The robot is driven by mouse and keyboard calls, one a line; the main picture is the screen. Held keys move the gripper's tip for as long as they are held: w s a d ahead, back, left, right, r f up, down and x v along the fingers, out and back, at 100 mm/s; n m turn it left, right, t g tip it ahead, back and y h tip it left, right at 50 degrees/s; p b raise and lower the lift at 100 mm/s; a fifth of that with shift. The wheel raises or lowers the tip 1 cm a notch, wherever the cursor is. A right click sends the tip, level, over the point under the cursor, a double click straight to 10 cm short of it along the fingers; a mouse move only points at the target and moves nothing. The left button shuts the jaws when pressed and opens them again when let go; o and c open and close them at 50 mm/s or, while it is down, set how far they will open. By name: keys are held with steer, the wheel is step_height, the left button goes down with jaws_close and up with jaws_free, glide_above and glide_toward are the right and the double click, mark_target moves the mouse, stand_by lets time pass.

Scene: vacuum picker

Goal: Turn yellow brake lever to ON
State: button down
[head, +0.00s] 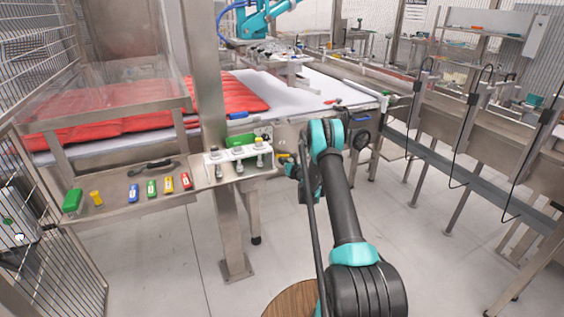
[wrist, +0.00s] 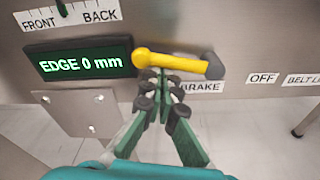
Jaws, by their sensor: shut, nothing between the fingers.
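The yellow brake lever (wrist: 175,63) lies nearly level across the steel panel in the wrist view. Its rounded end is at the left and its grey hub (wrist: 213,66) at the right. A BRAKE label (wrist: 200,87) sits just below the lever, and an OFF label (wrist: 263,78) is to the right of the hub. No ON label is readable. My gripper (wrist: 155,80) is shut and empty, its fingertips just below the lever's left part; I cannot tell whether they touch it. In the head view my gripper is largely hidden by my arm, beside the machine's front panel.
A lit display (wrist: 80,60) reads EDGE 0 mm left of the lever, below a FRONT-BACK scale (wrist: 70,16). Open floor lies below.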

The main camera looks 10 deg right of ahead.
step_height(320, 180, up, 2)
steer(key=m, duration=0.2)
steer(key=shift+d+m+y, duration=0.15)
steer(key=shift+m+y, duration=0.15)
steer(key=shift+w+d+r, duration=0.15)
steer(key=shift+d+r, duration=0.1)
steer(key=shift+r, duration=0.45)
steer(key=shift+w+d+r, duration=0.15)
steer(key=shift+d+r, duration=0.3)
steer(key=shift+r, duration=0.15)
steer(key=shift+w+d+r, duration=0.25)
steer(key=shift+d+r, duration=0.35)
steer(key=shift+d, duration=0.2)
steer(key=shift+w+d+r, duration=0.1)
steer(key=shift+d+r, duration=0.05)
steer(key=shift+d, duration=0.25)
steer(key=shift+w+d, duration=0.1)
steer(key=shift+d, duration=0.15)
